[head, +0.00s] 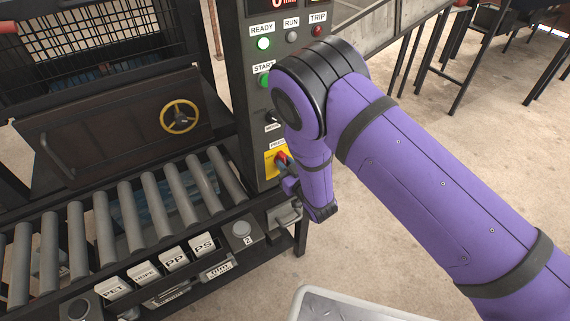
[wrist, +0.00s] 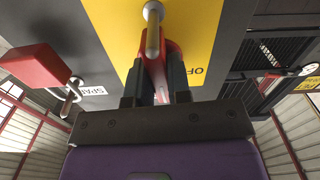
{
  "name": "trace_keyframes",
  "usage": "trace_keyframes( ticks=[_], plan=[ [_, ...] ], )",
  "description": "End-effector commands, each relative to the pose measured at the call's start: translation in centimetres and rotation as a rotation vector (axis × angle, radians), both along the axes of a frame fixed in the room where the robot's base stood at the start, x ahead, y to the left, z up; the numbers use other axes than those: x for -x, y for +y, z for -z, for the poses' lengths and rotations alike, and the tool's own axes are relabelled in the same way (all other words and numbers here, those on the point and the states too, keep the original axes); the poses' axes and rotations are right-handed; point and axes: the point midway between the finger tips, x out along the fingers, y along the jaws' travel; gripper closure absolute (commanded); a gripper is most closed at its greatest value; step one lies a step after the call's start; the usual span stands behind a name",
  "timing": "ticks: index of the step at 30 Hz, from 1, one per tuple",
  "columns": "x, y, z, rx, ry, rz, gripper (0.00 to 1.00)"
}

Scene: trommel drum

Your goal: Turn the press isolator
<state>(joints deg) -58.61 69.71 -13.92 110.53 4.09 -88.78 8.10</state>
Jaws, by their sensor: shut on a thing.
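The press isolator shows as a yellow plate (head: 270,168) low on the dark control panel, with a red handle (head: 282,156) on it. In the wrist view the yellow plate (wrist: 205,35) carries partly hidden lettering, and the red handle (wrist: 174,50) stands between the fingers of my gripper (wrist: 156,85). My gripper is shut on the red handle. In the head view my gripper (head: 290,184) is at the plate, partly hidden by my purple arm. A metal peg (wrist: 153,14) sticks out in front of the handle in the wrist view.
A red block (wrist: 32,68) hangs by a peg beside a partly readable label (wrist: 92,91). The panel has a lit READY lamp (head: 263,43) and a green START button (head: 265,80). A roller conveyor (head: 130,215) runs left of the panel. Open floor (head: 450,130) lies to the right.

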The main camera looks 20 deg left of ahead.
Motion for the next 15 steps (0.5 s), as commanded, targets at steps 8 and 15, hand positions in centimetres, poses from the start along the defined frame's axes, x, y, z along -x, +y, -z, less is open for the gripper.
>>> trace_keyframes(
  ticks=[8,15],
  plan=[
    [0.03,-0.01,0.04,0.138,-0.161,0.0,1.0],
    [0.07,0.0,0.08,0.288,-0.334,-0.001,1.0]
  ],
)
